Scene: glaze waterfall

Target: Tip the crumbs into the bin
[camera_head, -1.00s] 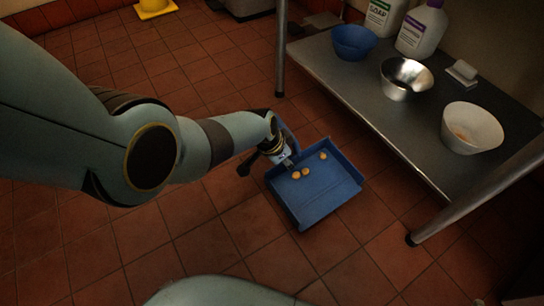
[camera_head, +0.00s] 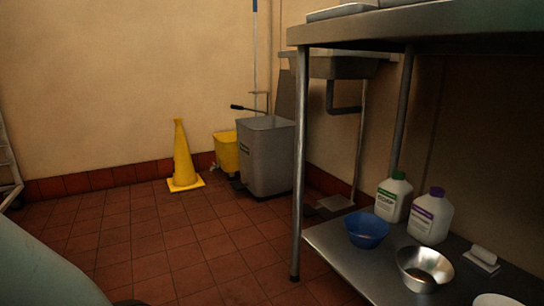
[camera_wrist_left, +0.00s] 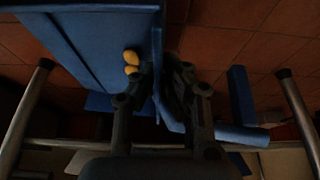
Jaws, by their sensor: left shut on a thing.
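In the left wrist view my left gripper (camera_wrist_left: 157,88) is shut on the upright wall of a blue dustpan (camera_wrist_left: 105,45). Two yellow-orange crumbs (camera_wrist_left: 131,62) show in the pan close to that wall; other parts of the pan are cut off or hidden. The dustpan and both grippers are out of the head view.
A yellow cone (camera_head: 182,160) and a yellow bucket (camera_head: 227,152) stand left of the bin. The steel table's leg (camera_head: 298,170) rises at the bin's right. Its lower shelf holds a blue bowl (camera_head: 366,229), metal bowl (camera_head: 424,268) and bottles (camera_head: 392,198). Open tiled floor (camera_head: 130,225) lies in front.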

